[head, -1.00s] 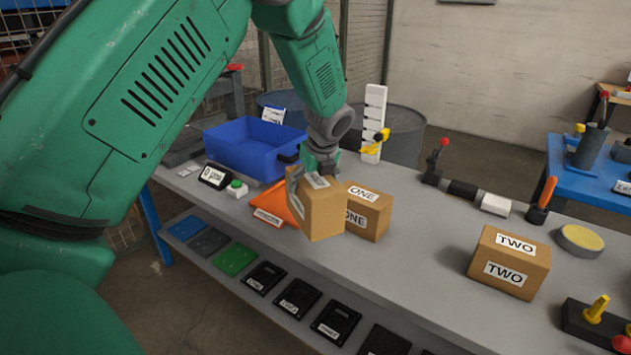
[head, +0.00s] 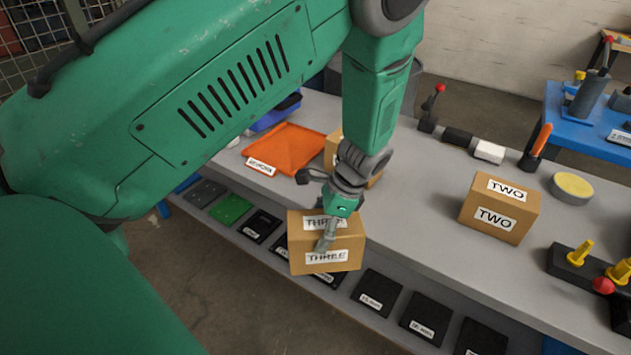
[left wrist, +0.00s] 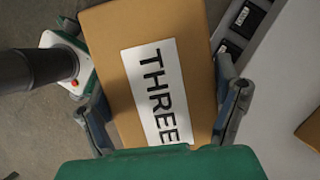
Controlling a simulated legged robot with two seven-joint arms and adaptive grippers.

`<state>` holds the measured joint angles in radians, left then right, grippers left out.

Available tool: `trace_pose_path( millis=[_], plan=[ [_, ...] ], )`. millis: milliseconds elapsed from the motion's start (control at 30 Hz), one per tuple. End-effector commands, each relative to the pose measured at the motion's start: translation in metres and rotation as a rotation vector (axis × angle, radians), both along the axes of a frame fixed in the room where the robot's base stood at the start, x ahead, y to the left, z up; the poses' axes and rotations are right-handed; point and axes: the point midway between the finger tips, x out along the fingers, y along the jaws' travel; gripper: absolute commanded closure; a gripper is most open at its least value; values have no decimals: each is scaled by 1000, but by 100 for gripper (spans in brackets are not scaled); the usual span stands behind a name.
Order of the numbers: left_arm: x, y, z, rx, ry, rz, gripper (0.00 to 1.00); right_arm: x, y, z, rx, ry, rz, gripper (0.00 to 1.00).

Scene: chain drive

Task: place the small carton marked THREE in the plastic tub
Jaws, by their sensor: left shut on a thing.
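The small carton marked THREE (head: 347,243) is a brown box with white labels on its top and front. My left gripper (head: 329,236) is shut on it from above and holds it raised at the bench's front edge, in front of the lower shelf. In the left wrist view the carton (left wrist: 160,85) sits between the two fingers, its THREE label facing the camera. The blue plastic tub (head: 276,117) is mostly hidden behind my left arm; only a small part shows. My right gripper is not in view.
An orange tray (head: 290,146) lies on the bench between the tub and the gripper. Carton ONE (head: 332,150) is partly hidden behind my left wrist. Carton TWO (head: 500,208) stands to the right. The grey bench top (head: 420,210) between them is clear.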

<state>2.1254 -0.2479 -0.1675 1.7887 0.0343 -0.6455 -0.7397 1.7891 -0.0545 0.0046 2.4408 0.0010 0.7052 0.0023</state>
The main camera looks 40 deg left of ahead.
Motion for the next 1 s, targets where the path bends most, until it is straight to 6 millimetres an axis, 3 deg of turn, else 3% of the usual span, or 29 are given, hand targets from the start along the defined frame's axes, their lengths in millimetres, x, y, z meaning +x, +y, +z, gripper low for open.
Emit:
trace_pose_path(
  millis=[200,500,700,1000],
  plan=[
    [-40,-46,-41,1,4,384,69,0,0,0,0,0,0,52],
    [-71,-82,-72,4,2,689,69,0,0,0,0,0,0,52],
    [-81,-95,-84,2,1,800,69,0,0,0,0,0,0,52],
    [-85,-94,-83,10,19,793,69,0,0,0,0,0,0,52]
  ],
)
